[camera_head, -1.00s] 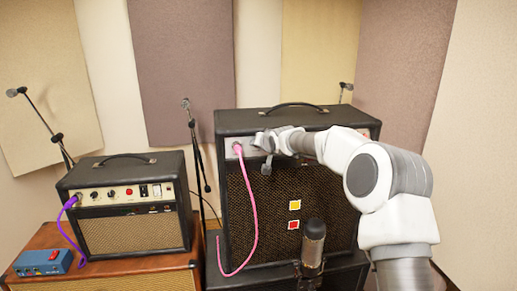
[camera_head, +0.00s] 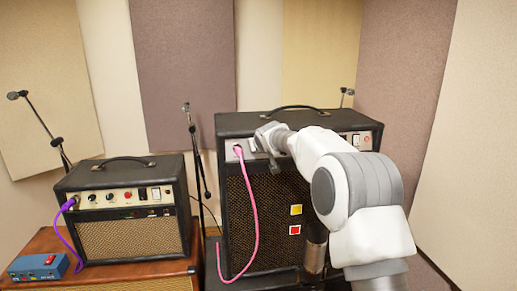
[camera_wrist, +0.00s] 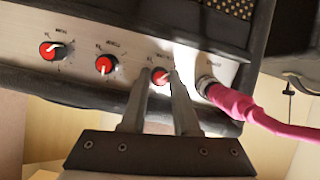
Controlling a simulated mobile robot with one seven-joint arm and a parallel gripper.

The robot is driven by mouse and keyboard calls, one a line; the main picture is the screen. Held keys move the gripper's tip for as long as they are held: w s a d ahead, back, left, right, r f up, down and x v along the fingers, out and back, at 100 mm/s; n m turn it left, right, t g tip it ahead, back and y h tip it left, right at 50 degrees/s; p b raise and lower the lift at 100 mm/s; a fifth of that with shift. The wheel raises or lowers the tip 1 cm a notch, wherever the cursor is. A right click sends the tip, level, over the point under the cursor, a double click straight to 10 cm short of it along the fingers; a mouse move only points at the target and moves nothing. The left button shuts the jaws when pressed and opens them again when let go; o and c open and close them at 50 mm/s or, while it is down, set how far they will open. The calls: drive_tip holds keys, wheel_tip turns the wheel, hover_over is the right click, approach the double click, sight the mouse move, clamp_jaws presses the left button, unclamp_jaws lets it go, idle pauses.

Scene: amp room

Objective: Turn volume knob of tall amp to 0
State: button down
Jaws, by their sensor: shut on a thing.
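The tall amp (camera_head: 265,215) is black with a brown grille and a silver panel along its upper front. In the wrist view the panel (camera_wrist: 185,58) carries a row of red knobs with white pointers. My gripper (camera_wrist: 158,80) has its two fingers around the red knob (camera_wrist: 159,77) closest to the pink cable's plug and is shut on it. The lettering above this knob is too blurred to read surely. Two other red knobs, a middle one (camera_wrist: 105,64) and an end one (camera_wrist: 51,50), are free. In the head view my gripper (camera_head: 266,138) covers this part of the panel.
A pink cable (camera_head: 255,215) hangs from the panel close beside my gripper. A microphone (camera_head: 316,248) stands before the amp, partly behind my arm. A small amp (camera_head: 130,235) with a purple cable (camera_head: 66,235) and a blue pedal box (camera_head: 38,266) are at left.

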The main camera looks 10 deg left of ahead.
idle(0.3)
drive_tip(key=c, duration=0.9)
unclamp_jaws()
drive_tip(key=shift+s, duration=0.1)
drive_tip(key=b+v, duration=0.2)
drive_tip(key=v, duration=1.5)
drive_tip(key=shift+d+r, duration=0.1)
drive_tip(key=shift+r, duration=0.05)
drive_tip(key=shift+s, duration=0.1)
